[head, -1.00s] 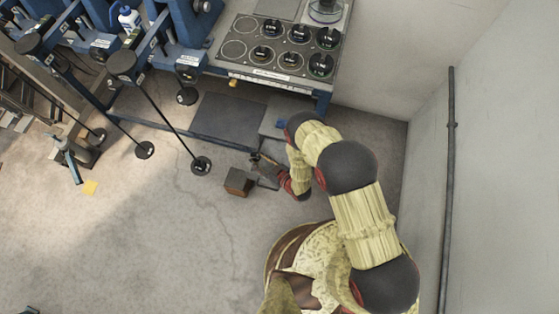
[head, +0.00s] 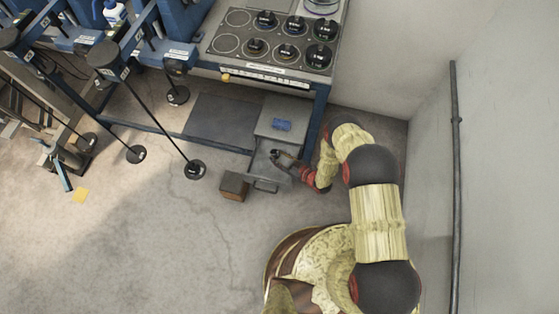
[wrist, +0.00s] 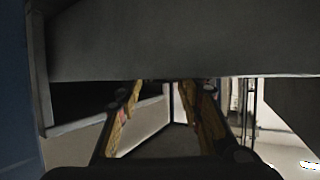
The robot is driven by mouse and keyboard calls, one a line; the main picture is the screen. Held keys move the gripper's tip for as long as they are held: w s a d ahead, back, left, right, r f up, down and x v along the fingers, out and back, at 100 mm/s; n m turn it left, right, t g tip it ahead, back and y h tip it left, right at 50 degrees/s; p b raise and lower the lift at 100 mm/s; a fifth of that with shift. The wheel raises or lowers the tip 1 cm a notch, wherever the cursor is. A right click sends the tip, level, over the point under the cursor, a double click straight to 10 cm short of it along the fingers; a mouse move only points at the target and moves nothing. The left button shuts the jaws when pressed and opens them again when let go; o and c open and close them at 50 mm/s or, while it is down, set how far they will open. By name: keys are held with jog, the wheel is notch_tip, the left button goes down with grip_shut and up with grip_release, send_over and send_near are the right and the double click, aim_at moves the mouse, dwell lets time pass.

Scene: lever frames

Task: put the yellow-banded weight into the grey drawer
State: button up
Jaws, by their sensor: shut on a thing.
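The grey drawer (head: 262,170) stands pulled out below the bench, its handle (head: 265,187) toward the front. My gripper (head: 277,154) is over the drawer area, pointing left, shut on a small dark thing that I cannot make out.
A grey cabinet (head: 293,112) with a blue item (head: 282,125) on top stands behind the drawer. A brown box (head: 234,186) is on the floor just left of the drawer. Levers with round black ends (head: 195,169) stand farther left. The floor in front is clear.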

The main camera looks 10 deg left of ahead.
aim_at(280, 161)
jog(key=shift+f, duration=0.95)
jog(key=shift+s, duration=0.1)
jog(key=shift+f, duration=0.6)
jog(key=o, duration=1)
jog(key=shift+s, duration=0.1)
jog(key=shift+o, duration=0.7)
jog(key=shift+f, duration=0.15)
jog(key=shift+r, duration=0.4)
jog(key=p+v, duration=0.3)
jog(key=v, duration=0.9)
jog(key=shift+r+p, duration=0.4)
